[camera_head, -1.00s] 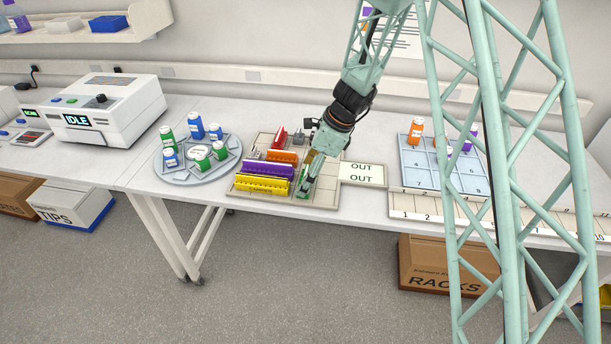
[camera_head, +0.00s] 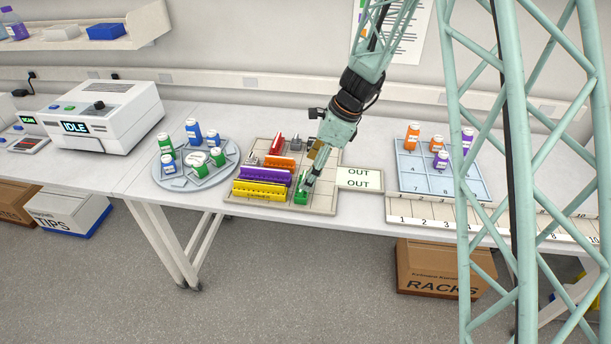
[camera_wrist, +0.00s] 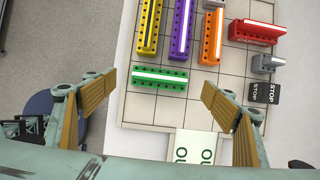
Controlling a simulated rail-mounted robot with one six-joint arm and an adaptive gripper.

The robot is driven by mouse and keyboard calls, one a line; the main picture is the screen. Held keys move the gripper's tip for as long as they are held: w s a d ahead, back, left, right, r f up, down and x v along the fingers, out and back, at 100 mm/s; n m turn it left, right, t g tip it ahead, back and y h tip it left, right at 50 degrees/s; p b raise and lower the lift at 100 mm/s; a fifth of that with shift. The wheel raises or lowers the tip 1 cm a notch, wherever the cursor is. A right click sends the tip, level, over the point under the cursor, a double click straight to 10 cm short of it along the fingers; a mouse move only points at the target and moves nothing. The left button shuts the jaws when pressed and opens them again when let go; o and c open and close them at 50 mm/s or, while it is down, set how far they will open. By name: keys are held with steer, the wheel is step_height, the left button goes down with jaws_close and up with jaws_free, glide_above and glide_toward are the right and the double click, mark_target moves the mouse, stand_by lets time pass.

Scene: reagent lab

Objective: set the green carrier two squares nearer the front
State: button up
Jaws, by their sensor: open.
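The green carrier (camera_head: 301,192) sits on the gridded board (camera_head: 320,203), right of the yellow and purple carriers, its long side running front to back. In the wrist view my gripper (camera_wrist: 158,80) is open, one finger beyond each end of the carrier, with a gap at both. Nothing is held.
Yellow (camera_wrist: 148,27), purple (camera_wrist: 182,30) and orange (camera_wrist: 212,38) carriers stand close by. Red (camera_wrist: 253,32) and grey (camera_wrist: 267,63) carriers and a black STOP block (camera_wrist: 264,92) occupy the board's far side. The OUT plate (camera_head: 360,178) adjoins the right edge.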

steer(key=v, duration=0.6)
steer(key=shift+r, duration=0.2)
steer(key=shift+r, duration=0.1)
stand_by(0.7)
steer(key=s+d+r+n+h, duration=0.1)
steer(key=s+d+r+n, duration=0.25)
steer(key=s+r, duration=0.4)
steer(key=s+d+r+n+t, duration=0.1)
steer(key=s+d+r+n, duration=0.1)
steer(key=s+r+n, duration=0.4)
steer(key=s+d+r+n+h, duration=0.1)
steer(key=s+d+r, duration=0.1)
steer(key=s+r, duration=0.7)
steer(key=s+d+r+n+h, duration=0.1)
steer(key=s+d+r+n, duration=0.1)
steer(key=s, duration=0.6)
steer(key=s+d+r+n+t, duration=0.1)
steer(key=s+d+n, duration=0.3)
steer(key=s, duration=0.5)
steer(key=s+d+r+n+t+h, duration=0.1)
steer(key=s+d+r+n, duration=0.1)
steer(key=s, duration=0.6)
steer(key=shift+s+d+r+n+h, duration=0.2)
steer(key=shift+d+r+n+h, duration=0.15)
steer(key=shift+d+n, duration=0.5)
